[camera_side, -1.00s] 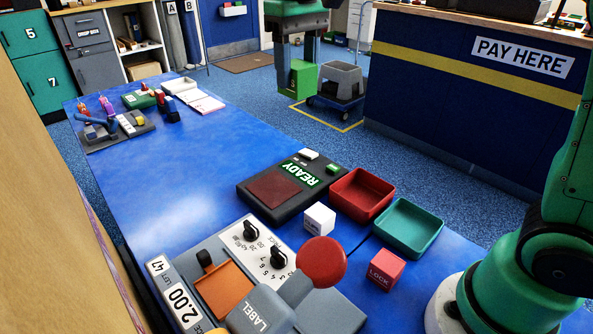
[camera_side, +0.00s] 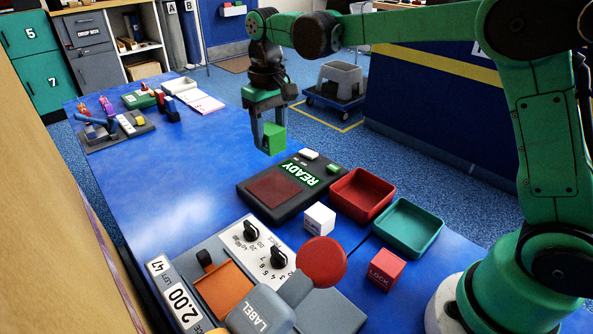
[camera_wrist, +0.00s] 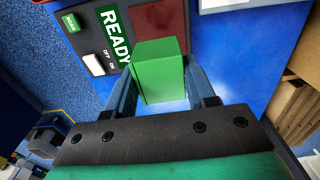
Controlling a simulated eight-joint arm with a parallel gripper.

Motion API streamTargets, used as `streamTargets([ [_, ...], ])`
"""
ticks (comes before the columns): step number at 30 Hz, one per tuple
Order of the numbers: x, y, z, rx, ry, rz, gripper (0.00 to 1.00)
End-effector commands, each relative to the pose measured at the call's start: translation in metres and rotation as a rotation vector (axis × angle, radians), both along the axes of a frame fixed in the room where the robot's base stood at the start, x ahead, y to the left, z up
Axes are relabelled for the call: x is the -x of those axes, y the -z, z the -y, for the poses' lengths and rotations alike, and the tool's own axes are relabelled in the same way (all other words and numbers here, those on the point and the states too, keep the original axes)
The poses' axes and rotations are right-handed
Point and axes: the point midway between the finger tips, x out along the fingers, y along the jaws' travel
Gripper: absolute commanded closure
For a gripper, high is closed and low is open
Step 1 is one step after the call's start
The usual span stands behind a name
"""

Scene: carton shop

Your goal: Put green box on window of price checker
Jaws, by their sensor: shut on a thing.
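The green box (camera_side: 273,136) is held between the fingers of my gripper (camera_side: 270,138), in the air behind the price checker in the side view. In the wrist view the green box (camera_wrist: 158,78) fills the space between the fingers. The price checker (camera_side: 262,203) is a dark device on the blue table with a lit READY display (camera_side: 300,173). Its window (camera_side: 275,188) is a dark red panel with nothing on it. In the wrist view the window (camera_wrist: 160,20) shows in part, beyond the box, beside the READY display (camera_wrist: 115,35).
A red tray (camera_side: 362,196) and a teal tray (camera_side: 408,228) stand right of the price checker. A white cube (camera_side: 319,218) and a red LOCK cube (camera_side: 385,268) sit in front. The label machine (camera_side: 250,270) is nearest. The table left of the checker is clear.

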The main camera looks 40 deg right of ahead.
Motion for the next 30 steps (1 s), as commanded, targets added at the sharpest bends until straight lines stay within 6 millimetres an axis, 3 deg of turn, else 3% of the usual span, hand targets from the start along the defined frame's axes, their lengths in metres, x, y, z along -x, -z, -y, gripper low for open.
streamTargets([
  [4,0.000,0.033,0.000,0.000,0.000,0.000,1.00],
  [16,0.000,0.082,0.000,0.000,0.000,0.000,1.00],
  [30,0.000,0.094,0.000,0.000,0.000,0.000,1.00],
])
